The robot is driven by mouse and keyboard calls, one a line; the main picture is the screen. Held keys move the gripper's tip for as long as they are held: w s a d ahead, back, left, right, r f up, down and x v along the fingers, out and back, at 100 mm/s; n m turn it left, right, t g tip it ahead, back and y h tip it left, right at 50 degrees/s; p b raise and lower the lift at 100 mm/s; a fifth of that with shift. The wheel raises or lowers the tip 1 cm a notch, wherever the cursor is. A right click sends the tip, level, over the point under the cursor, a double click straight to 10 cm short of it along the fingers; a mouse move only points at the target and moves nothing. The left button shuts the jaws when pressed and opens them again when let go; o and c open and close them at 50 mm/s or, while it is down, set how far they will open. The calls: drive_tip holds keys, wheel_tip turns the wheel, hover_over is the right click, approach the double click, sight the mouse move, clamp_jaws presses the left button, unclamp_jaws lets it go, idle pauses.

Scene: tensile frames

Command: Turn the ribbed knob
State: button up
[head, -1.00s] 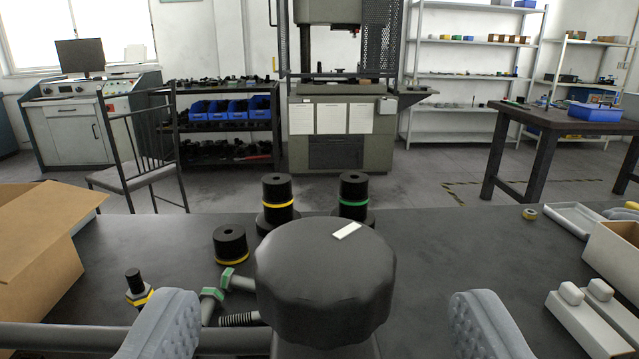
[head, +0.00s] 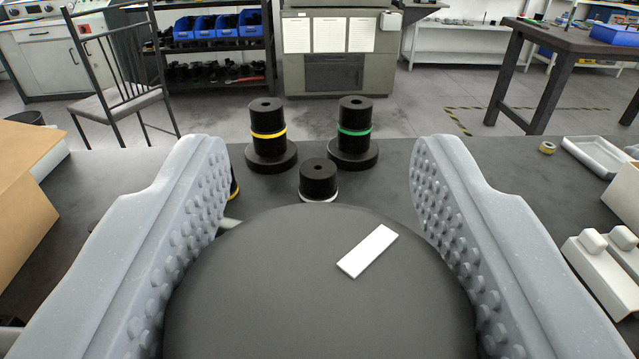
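The ribbed knob (head: 290,285) is a large round dark grey knob seen from above, filling the lower middle of the head view. A white rectangular mark (head: 368,251) lies on its top, right of centre, slanting up to the right. My gripper (head: 318,190) is open, its two grey studded fingers on either side of the knob. The left finger stands close to the knob's left edge and the right finger close to its right edge. Whether either finger touches the knob cannot be told. The knob's ribbed sides and its base are hidden.
Behind the knob stand a black cylinder with a yellow ring (head: 268,130), one with a green ring (head: 354,130) and a short one with a white ring (head: 318,180). A cardboard box (head: 25,190) is at left. White parts (head: 603,262) lie at right on the dark table.

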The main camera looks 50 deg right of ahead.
drive_tip(key=shift+c, duration=0.8)
drive_tip(key=shift+r+p, duration=0.15)
drive_tip(key=shift+p, duration=0.4)
drive_tip(key=shift+m+g+h+p, duration=0.3)
drive_tip(key=shift+m+g+p, duration=0.1)
drive_tip(key=shift+g+p, duration=0.1)
drive_tip(key=m+g+h+p, duration=0.1)
drive_tip(key=m+g+p, duration=0.1)
drive_tip(key=p, duration=0.3)
drive_tip(key=shift+s+r+g+h, duration=0.15)
drive_tip(key=shift+g+h, duration=0.25)
drive_tip(key=shift+g, duration=0.3)
drive_tip(key=m+g+p, duration=0.2)
drive_tip(key=g+p, duration=0.1)
drive_tip(key=m+g+h+p, duration=0.1)
drive_tip(key=m+g, duration=0.1)
drive_tip(key=shift+s+d, duration=0.15)
drive_tip(key=shift+s, duration=0.15)
drive_tip(key=shift+f+g+p, duration=0.2)
drive_tip(key=shift+g+p, duration=0.15)
drive_tip(key=shift+g, duration=0.05)
drive_tip(key=shift+s+f+m+g, duration=0.1)
drive_tip(key=shift+m+g, duration=0.2)
